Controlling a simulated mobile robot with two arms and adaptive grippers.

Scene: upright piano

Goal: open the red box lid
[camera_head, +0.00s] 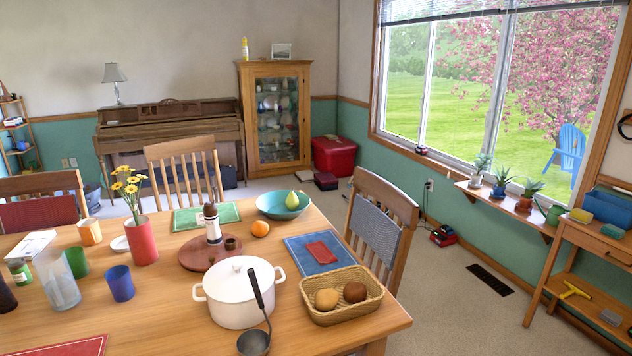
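A red box (334,159) sits on the floor in the far corner, right of the glass-fronted cabinet. Its lid (334,143) looks closed, lying flat on top. The box is far from me, beyond the dining table, and its lower front left is partly behind small dark items on the floor. Neither my left nor my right gripper shows in the head view.
The dining table (180,310) with a white pot (238,298) and basket (340,308) fills the near left. A wooden chair (384,225) stands at its right end. Small dark boxes (326,181) lie before the red box. Open carpet (445,300) runs along the right.

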